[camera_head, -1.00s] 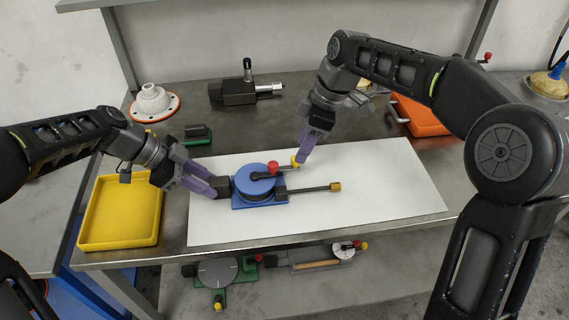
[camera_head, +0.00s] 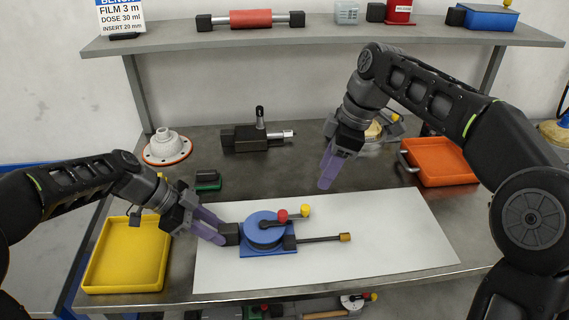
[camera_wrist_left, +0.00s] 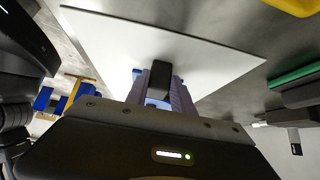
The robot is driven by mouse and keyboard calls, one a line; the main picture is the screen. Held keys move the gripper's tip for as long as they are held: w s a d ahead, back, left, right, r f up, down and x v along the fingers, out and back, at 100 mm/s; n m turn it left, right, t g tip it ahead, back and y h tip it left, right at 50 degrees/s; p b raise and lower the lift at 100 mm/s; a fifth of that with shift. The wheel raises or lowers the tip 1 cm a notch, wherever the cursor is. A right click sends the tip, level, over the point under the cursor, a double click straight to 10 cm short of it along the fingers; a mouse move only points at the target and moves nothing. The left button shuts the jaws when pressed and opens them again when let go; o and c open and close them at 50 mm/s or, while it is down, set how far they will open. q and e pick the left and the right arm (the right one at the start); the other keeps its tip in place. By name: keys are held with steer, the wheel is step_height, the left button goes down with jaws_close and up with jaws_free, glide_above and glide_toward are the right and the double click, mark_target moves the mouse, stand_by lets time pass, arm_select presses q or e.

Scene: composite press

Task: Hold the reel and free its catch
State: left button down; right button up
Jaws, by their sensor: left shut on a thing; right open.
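The blue reel (camera_head: 266,230) sits on its blue base on a white board (camera_head: 375,215). A lever on its top carries a red knob (camera_head: 282,215) and a yellow knob (camera_head: 305,210). A dark rod with a brass-coloured tip (camera_head: 345,237) sticks out to the right. My left gripper (camera_head: 222,238) is shut on the black block (camera_head: 230,233) at the reel's left side; the block also shows between the fingers in the left wrist view (camera_wrist_left: 160,78). My right gripper (camera_head: 325,178) is open and empty, above and behind the reel, clear of it.
A yellow tray (camera_head: 92,278) stands at left, an orange tray (camera_head: 440,160) at right. A white flanged part (camera_head: 167,147) and a dark clamp device (camera_head: 250,137) stand behind. A shelf (camera_head: 330,36) with several items crosses the back. The board's right part is clear.

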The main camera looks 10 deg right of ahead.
arm_select(q)
steer(key=c, duration=1)
jaws_free()
steer(key=v, duration=1.2)
steer(key=shift+f, duration=0.1)
